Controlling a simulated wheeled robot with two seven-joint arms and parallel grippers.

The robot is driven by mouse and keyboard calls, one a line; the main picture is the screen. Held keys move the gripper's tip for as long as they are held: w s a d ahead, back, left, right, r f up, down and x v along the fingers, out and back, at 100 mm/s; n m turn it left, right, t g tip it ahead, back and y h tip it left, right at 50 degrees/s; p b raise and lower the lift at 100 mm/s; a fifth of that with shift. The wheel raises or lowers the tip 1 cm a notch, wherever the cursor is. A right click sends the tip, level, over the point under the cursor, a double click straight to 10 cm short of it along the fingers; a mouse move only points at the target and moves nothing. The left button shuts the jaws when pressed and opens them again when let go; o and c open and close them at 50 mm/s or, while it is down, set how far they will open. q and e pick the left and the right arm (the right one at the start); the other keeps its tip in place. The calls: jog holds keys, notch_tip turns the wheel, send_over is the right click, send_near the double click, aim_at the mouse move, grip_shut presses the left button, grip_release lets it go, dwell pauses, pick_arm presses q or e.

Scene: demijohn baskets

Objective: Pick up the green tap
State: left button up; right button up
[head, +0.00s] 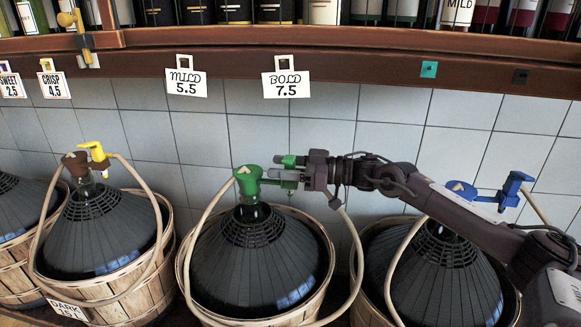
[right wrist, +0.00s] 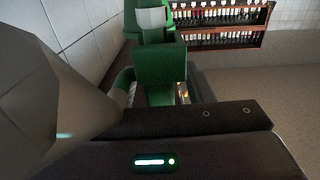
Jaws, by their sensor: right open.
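The green tap (head: 247,181) sits on the neck of the middle dark demijohn (head: 252,262), which stands in a wooden basket (head: 312,305). Its green part extends right to my right gripper (head: 288,172), which is open at the tap's right side. My gripper and wrist hide part of the tap. In the right wrist view the green tap (right wrist: 160,70) shows large and close, just beyond the dark gripper body. I cannot tell whether a finger touches it. My left gripper is not in view.
A demijohn with a yellow tap (head: 97,152) stands left, and one with a blue tap (head: 508,190) stands right, partly behind my right arm. A wooden shelf (head: 330,64) with bottles and hanging price tags runs above.

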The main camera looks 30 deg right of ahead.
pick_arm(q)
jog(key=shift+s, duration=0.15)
pick_arm(e)
grip_shut()
pick_arm(q)
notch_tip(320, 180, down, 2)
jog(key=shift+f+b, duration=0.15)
jog(key=shift+b, duration=1.05)
pick_arm(e)
notch_tip(320, 180, up, 10)
